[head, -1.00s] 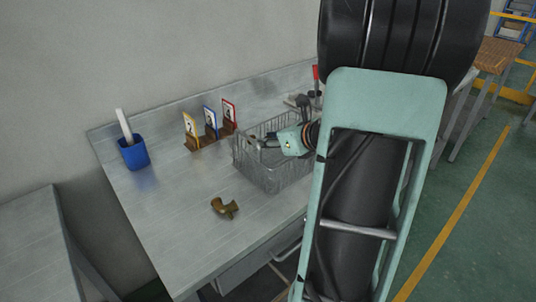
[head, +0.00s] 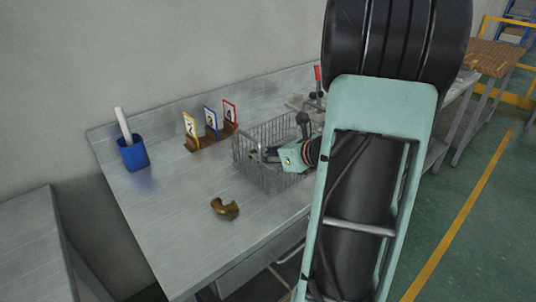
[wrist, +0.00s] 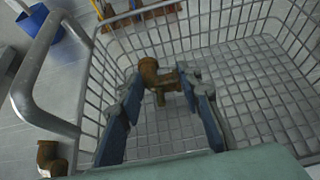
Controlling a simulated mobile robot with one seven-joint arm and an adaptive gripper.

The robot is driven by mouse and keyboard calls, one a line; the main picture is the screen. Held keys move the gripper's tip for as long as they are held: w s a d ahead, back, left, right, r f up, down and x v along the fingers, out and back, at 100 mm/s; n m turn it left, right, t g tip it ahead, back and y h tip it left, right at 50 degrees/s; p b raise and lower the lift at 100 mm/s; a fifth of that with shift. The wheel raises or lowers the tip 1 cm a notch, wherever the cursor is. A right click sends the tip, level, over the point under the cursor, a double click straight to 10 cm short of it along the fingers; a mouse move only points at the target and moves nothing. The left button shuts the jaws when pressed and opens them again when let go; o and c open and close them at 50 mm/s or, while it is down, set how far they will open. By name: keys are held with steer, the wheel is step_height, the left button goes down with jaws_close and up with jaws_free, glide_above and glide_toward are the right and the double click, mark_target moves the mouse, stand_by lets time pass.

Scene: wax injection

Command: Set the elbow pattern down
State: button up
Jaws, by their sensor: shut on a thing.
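The elbow pattern (wrist: 150,74) is a brown, bent pipe-like piece with a flared end and a short stub. In the wrist view it sits between the fingertips of my gripper (wrist: 160,88), which is shut on it. My gripper (head: 268,155) is down inside the wire basket (head: 246,170), which stands on the grey bench. The basket's mesh floor (wrist: 255,90) shows beneath the pattern. I cannot tell whether the pattern touches it. In the head view the basket wires and gripper largely hide the pattern.
A similar brown elbow-shaped piece (head: 225,209) lies on the bench (head: 165,215) in front of the basket. A blue cup (head: 133,155) with a white roll stands at left. Several framed cards (head: 210,122) stand behind. The basket's thick handle (wrist: 35,75) is close to the gripper.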

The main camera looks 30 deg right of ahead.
steer(key=o, duration=1)
steer(key=shift+c, duration=0.2)
steer(key=shift+r, duration=0.1)
steer(key=shift+r+p, duration=0.3)
steer(key=shift+p, duration=0.2)
steer(key=p+v, duration=0.2)
steer(key=v, duration=1)
steer(key=shift+r+p, duration=0.15)
steer(key=shift+p, duration=0.15)
